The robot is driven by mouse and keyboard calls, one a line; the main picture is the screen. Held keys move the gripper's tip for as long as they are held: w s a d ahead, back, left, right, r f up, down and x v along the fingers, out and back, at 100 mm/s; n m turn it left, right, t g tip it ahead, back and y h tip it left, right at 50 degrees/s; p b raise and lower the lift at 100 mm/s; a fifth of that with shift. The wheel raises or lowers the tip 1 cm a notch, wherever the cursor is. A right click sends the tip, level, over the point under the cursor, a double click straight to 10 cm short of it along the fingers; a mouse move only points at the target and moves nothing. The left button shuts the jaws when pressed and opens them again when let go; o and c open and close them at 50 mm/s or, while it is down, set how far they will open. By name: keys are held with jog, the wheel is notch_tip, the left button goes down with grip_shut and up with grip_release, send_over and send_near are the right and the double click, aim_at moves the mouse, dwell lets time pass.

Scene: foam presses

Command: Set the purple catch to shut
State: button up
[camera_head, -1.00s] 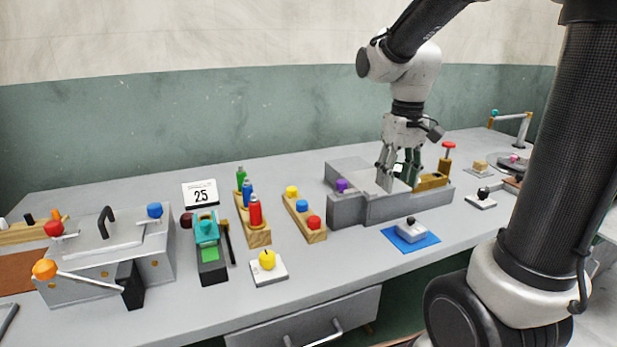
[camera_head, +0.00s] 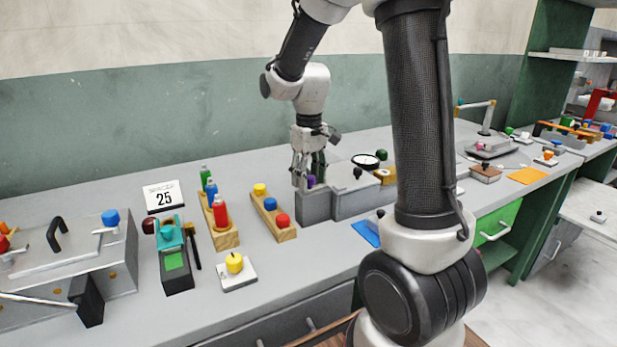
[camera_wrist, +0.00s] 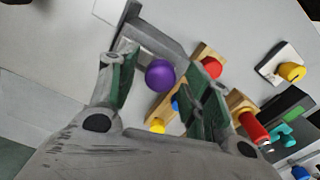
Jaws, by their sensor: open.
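The purple catch (camera_head: 311,181) is a round knob at the left end of a grey press box (camera_head: 352,204). In the wrist view the purple knob (camera_wrist: 160,75) lies between my two fingers, close to the grey end bar of the box (camera_wrist: 152,38). My gripper (camera_head: 309,176) points down at this end of the box. Its spread fingers also show in the wrist view (camera_wrist: 156,74), with a gap on each side of the knob. In the head view the fingers partly hide the knob. I cannot tell the catch's setting.
A wooden rack with yellow and red knobs (camera_head: 270,221) stands close to the left of the box. A black-rimmed dial (camera_head: 365,160) and a small dark knob (camera_head: 357,172) are on its right. A blue mat (camera_head: 368,234) lies in front.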

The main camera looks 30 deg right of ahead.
aim_at(321, 185)
jog(key=shift+f, duration=0.1)
grip_shut()
jog(key=shift+d, duration=1.8)
grip_release()
jog(key=shift+d, duration=0.1)
